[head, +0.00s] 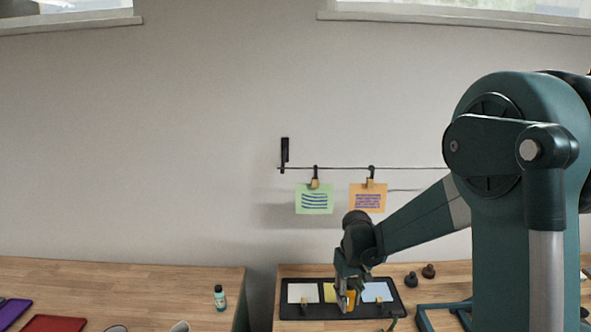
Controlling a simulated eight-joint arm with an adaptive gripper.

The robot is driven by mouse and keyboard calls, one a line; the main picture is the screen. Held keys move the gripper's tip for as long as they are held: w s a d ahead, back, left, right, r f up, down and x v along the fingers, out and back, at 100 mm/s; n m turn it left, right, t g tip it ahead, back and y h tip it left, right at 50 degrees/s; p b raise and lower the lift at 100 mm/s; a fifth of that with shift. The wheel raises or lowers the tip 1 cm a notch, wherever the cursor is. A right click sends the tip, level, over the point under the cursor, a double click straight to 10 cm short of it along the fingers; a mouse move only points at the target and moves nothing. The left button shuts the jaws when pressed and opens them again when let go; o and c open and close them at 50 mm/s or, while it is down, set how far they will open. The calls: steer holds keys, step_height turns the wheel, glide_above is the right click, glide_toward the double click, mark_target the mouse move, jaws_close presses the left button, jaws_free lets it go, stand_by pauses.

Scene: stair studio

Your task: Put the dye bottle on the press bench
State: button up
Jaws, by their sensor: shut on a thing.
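A small teal bottle (219,299) with a pale label stands upright on the left wooden bench (130,285), close to its right end. It is the only thing I can make out clearly as a bottle. My gripper (346,303) points down over the black tray (293,281) on the right wooden bench (450,275), well to the right of the teal bottle. It is shut on a small orange-yellow thing (351,298), partly hidden by the fingers. I cannot tell what that thing is, or whether it touches the tray.
White (303,293), yellow (329,292) and blue (377,291) sheets lie in the tray. Two dark knobs (411,280) stand right of it. A gap separates the benches. Green (314,190) and orange (367,190) cards hang above. Purple (12,311) and red (53,324) flat things lie left.

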steer(key=w+d+r+m+b, duration=0.1)
steer(key=d+m, duration=0.2)
steer(key=d, duration=0.8)
steer(key=shift+w+r, duration=0.15)
steer(key=shift+w, duration=0.15)
steer(key=shift+a, duration=0.1)
steer(key=a+r+n+p, duration=0.3)
steer(key=a, duration=0.6)
steer(key=a+r+n+p, duration=0.2)
steer(key=a+r+p, duration=0.15)
steer(key=a, duration=0.65)
steer(key=a+r+n+p, duration=0.3)
steer(key=a+p, duration=0.1)
steer(key=a, duration=0.5)
steer(key=a+f+n+b, duration=0.2)
steer(key=a+f+n, duration=0.1)
steer(key=a, duration=1)
steer(key=a+f+n+b, duration=0.2)
steer(key=a+f+n, duration=0.2)
steer(key=a, duration=0.9)
steer(key=a+f+n+b, duration=0.3)
steer(key=a, duration=1)
steer(key=shift+a+f+n, duration=0.25)
steer(key=shift+a+n, duration=0.05)
steer(key=shift+a, duration=0.1)
steer(key=shift+f, duration=0.1)
